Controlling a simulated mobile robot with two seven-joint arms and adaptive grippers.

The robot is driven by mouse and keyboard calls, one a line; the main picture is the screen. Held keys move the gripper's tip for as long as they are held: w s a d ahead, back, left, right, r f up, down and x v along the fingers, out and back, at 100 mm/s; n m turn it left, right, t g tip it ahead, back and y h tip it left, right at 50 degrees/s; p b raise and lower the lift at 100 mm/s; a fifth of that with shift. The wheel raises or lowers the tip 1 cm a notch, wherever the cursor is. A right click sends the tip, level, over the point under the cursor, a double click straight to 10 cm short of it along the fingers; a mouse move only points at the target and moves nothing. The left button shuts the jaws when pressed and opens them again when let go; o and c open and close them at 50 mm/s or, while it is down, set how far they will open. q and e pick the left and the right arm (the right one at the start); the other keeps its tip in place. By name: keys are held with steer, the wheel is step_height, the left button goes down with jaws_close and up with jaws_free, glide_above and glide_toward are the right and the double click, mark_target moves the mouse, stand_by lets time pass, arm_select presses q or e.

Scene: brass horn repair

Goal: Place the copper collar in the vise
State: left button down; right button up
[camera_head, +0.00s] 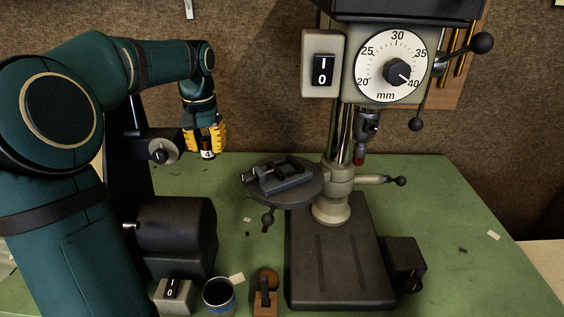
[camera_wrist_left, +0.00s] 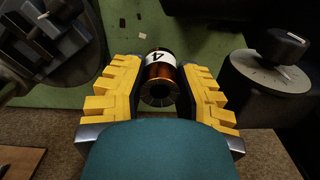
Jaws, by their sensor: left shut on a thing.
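My left gripper (camera_head: 206,146) has yellow fingers and is shut on the copper collar (camera_head: 207,154), which has a white band marked 4. The collar is held in the air, left of the drill press table. The small dark vise (camera_head: 279,176) lies on the round drill press table, to the right of and below the gripper. The vise (camera_wrist_left: 58,25) also shows at the upper left of the left wrist view. My right gripper is not in view.
The drill press column (camera_head: 338,135) and its dial head (camera_head: 397,66) rise behind and right of the vise. A black motor-like machine (camera_head: 175,237) with a knob stands below my left arm. A cup (camera_head: 219,297) stands at the front. The green bench (camera_head: 455,220) is mostly clear at right.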

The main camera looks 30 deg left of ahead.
arm_select(q)
glide_above(285, 170)
steer(key=shift+s+a, duration=0.25)
steer(key=shift+a, duration=0.05)
steer(key=f, duration=0.1)
steer(key=d+f+b, duration=0.1)
steer(key=shift+w+f, duration=0.2)
steer(key=shift+f, duration=0.2)
steer(key=shift+a+f, duration=0.1)
steer(key=shift+f, duration=0.25)
steer(key=shift+f, duration=0.1)
steer(key=c, duration=0.7)
jaws_free()
step_height(285, 170, up, 12)
steer(key=p, duration=0.2)
steer(key=shift+p, duration=0.35)
